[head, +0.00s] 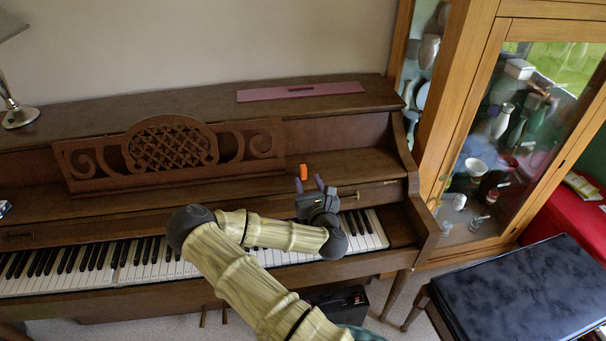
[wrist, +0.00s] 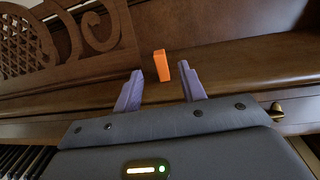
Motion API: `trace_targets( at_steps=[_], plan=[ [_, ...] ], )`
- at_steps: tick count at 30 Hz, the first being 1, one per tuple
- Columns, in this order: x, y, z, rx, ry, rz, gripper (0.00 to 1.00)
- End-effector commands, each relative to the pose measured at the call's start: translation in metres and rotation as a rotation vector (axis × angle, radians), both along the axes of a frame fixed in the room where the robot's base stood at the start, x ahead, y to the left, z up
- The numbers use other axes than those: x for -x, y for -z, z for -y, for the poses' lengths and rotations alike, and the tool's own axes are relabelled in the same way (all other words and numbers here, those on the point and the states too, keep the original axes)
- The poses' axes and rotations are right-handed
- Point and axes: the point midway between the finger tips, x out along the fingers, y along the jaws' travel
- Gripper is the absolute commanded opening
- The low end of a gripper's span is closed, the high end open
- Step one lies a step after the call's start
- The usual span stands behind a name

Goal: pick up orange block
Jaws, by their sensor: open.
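The orange block (head: 304,172) is small and stands upright on the brown wooden ledge of the piano (head: 240,187), above the keys. My gripper (head: 309,184) is in front of the block, just over the ledge's front part, with its fingers pointing toward the block. In the wrist view the block (wrist: 161,65) shows beyond and between the two purple fingertips of my gripper (wrist: 161,73), apart from both. The fingers are spread and nothing is between them. The block's lower end is clear in the wrist view.
The carved music stand (head: 170,152) rises to the left of the block. A pink strip (head: 300,91) lies on the piano top. Black and white keys (head: 90,261) run below the ledge. A glass cabinet (head: 500,130) stands right of the piano. The ledge right of the block is bare.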

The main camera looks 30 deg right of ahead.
Motion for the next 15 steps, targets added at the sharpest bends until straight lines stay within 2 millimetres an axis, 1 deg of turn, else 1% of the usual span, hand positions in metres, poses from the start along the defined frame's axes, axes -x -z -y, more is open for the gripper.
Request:
trace_targets(
  at_steps=[1, 3, 6, 9, 15],
  plan=[
    [-0.009, -0.002, 0.001, -0.002, -0.002, 0.002, 0.41],
    [-0.019, -0.001, 0.004, -0.002, -0.002, 0.001, 0.41],
    [-0.029, -0.001, 0.005, -0.001, -0.001, 0.0, 0.41],
    [-0.031, 0.0, 0.006, -0.001, -0.001, 0.0, 0.41],
    [-0.031, 0.0, 0.006, 0.0, 0.0, -0.001, 0.41]
  ],
)
